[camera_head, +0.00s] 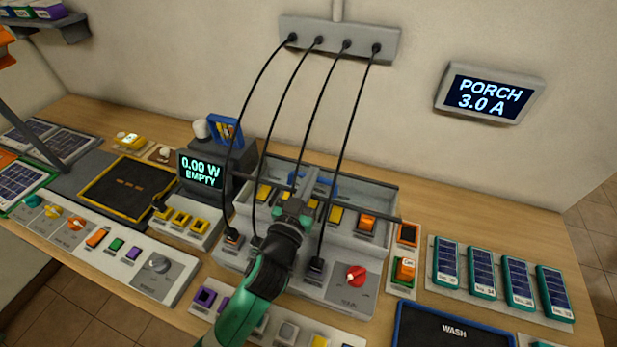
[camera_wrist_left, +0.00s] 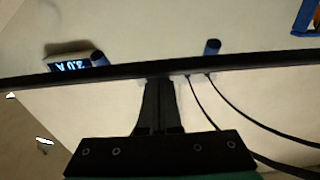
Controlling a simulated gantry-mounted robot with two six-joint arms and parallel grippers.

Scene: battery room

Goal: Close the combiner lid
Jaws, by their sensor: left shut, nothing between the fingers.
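The combiner is a grey box (camera_head: 375,245) at the middle of the bench, with its inside and several yellow blocks showing. A pale grey panel, seemingly its raised lid (camera_head: 376,196), stands at its back. A thin dark bar (camera_head: 386,216) crosses in front of the panel. My left gripper (camera_head: 308,185) is shut and empty over the middle of the box, by this bar. In the left wrist view its closed fingers (camera_wrist_left: 160,90) reach up to a long dark bar (camera_wrist_left: 250,62); whether they touch is unclear. My right gripper is not in view.
Several black cables (camera_head: 328,140) hang from the wall socket strip (camera_head: 340,38) down to the combiner, around my left arm. A red knob (camera_head: 356,275) sits at its front right. The power meter (camera_head: 200,170) stands left, solar panels (camera_head: 515,280) lie right.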

